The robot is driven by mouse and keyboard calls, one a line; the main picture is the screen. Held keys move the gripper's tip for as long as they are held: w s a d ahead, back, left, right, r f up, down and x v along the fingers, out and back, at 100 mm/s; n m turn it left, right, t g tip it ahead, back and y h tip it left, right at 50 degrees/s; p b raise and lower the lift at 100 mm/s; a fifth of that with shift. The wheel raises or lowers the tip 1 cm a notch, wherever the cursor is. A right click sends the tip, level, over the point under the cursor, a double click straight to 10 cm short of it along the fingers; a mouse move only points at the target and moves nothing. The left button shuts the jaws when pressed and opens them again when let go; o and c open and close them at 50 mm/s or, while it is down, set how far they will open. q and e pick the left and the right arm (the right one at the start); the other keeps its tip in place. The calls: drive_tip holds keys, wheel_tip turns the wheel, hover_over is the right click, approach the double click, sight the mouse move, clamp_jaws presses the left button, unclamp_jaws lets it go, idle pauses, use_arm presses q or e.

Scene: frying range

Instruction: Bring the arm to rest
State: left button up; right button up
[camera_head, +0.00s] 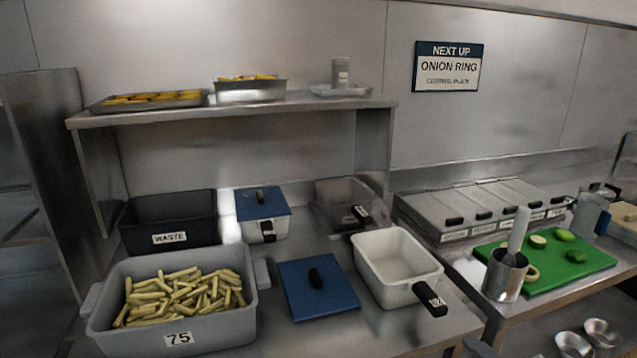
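Neither of my grippers shows in the head view, and I cannot see what either one holds. A small grey shape (478,347) at the bottom edge, right of centre, may be part of my arm, but too little of it shows to tell. A grey tub (225,325) marked 75, full of cut fries (180,297), stands at the front left of the steel counter. A blue lid (340,296) with a black knob lies flat beside it. A white pan (378,285) with a black handle stands right of the lid.
A black waste bin (135,238), a blue-lidded container (262,207) and a clear container (335,192) stand behind. A shelf (300,104) holds trays above.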

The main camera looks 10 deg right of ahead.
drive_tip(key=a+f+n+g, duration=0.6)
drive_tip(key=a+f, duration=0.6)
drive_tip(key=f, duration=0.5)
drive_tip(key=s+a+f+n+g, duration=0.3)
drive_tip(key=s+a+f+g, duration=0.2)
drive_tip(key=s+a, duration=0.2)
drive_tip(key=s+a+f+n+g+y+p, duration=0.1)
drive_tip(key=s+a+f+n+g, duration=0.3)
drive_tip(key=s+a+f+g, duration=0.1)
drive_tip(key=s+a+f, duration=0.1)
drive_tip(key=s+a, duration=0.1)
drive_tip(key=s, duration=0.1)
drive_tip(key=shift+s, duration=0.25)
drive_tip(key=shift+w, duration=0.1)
